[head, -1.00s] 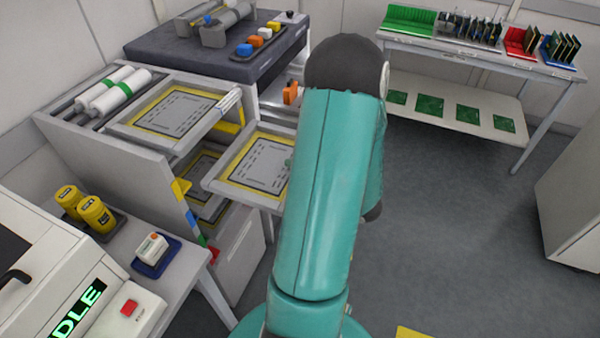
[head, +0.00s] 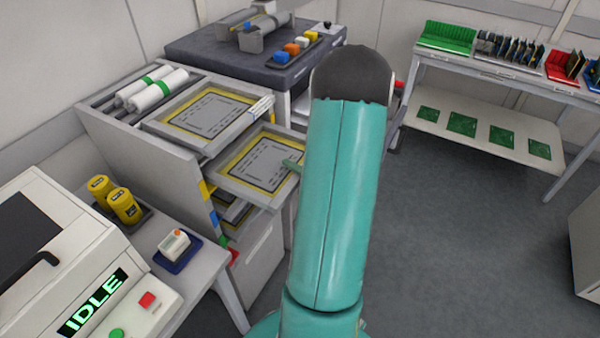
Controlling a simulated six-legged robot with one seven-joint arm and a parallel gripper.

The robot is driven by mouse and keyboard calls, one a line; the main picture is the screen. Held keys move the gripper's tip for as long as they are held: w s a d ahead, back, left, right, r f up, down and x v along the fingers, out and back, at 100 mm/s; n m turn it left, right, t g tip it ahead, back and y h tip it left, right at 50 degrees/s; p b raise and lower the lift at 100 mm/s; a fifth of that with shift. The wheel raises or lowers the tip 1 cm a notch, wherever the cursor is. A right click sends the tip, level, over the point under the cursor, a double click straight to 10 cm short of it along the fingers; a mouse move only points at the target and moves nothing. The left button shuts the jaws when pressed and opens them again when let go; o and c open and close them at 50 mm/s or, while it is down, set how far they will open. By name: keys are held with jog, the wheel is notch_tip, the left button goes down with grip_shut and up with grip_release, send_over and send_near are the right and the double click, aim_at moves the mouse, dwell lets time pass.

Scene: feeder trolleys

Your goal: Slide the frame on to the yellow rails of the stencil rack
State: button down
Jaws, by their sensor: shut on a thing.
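The held frame (head: 229,171) is a grey tray-like stencil frame with a yellow inner border and a slotted plate. It lies about level at the open side of the stencil rack (head: 150,165), just below the top frame (head: 205,114). Its left end overlaps the rack opening; whether it touches the rails cannot be seen. The yellow rails at this level are hidden by the frame. Coloured tags (head: 207,188) run down the rack's front edge.
A lower frame (head: 234,211) sits inside the rack. A dark-topped bench (head: 225,58) stands behind. A side table with yellow jars (head: 123,206) and a machine reading IDLE (head: 92,300) stand at left. The floor at right (head: 450,250) is clear.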

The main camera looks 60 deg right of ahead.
send_near(241, 152)
jog(key=shift+w+d, duration=0.45)
jog(key=shift+w, duration=0.35)
jog(key=shift+w+d, duration=0.45)
jog(key=shift+w, duration=0.3)
jog(key=shift+w+a+f, duration=0.1)
jog(key=shift+w+f, duration=0.15)
jog(key=shift+w, duration=0.8)
jog(key=shift+w+a+f, duration=0.1)
jog(key=shift+w+f, duration=0.15)
jog(key=shift+w, duration=0.75)
jog(key=shift+f, duration=0.1)
jog(key=shift+w+a, duration=0.1)
jog(key=shift+w, duration=1.35)
jog(key=shift+c, duration=0.6)
grip_release()
jog(key=shift+r, duration=0.2)
